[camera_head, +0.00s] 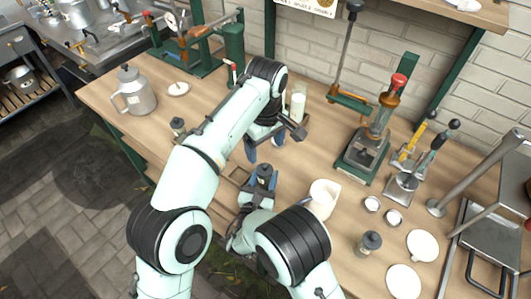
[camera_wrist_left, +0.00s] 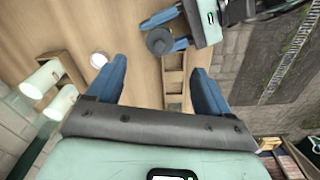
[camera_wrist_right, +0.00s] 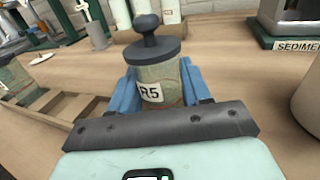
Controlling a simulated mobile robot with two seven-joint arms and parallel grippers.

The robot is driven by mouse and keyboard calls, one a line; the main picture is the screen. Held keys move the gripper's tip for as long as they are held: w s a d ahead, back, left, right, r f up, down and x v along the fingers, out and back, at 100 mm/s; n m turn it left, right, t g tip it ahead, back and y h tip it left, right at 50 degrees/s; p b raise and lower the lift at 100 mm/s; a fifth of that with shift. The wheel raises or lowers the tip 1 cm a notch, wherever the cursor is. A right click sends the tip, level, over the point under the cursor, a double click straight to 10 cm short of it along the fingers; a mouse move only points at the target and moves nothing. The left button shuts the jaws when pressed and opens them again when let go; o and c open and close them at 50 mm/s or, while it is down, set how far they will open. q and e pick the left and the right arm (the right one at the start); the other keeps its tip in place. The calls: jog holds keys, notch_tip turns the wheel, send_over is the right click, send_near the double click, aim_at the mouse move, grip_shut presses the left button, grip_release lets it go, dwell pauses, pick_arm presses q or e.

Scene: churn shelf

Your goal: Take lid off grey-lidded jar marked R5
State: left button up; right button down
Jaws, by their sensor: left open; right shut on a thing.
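The jar marked R5 (camera_wrist_right: 160,82) has a greenish, speckled body and a grey lid (camera_wrist_right: 152,50) with a round knob. The lid sits on the jar. My right gripper (camera_wrist_right: 158,92) is shut around the jar's body, and the jar is upright. In the head view the jar (camera_head: 264,172) is at the table's front middle. The lid also shows from above in the left wrist view (camera_wrist_left: 159,41). My left gripper (camera_head: 265,146) is open and empty, pointing down behind the jar and apart from it.
A wooden compartment tray (camera_wrist_left: 173,82) lies beside the jar. A white pitcher (camera_head: 322,200) stands to the right, with another lidded jar (camera_head: 369,243) farther right. White bottles (camera_head: 298,106) stand in a rack behind. A press (camera_head: 364,150) stands at the back right.

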aim_at(265, 165)
pick_arm(q)
jog(key=f+m, duration=0.3)
jog(key=f, duration=0.1)
jog(key=f+m+t, duration=0.1)
jog(key=f+m, duration=0.2)
jog(key=f, duration=0.2)
jog(key=shift+w, duration=0.2)
dwell(0.3)
jog(key=shift+c, duration=0.3)
jog(key=c, duration=1.2)
jog(key=shift+r, duration=1.1)
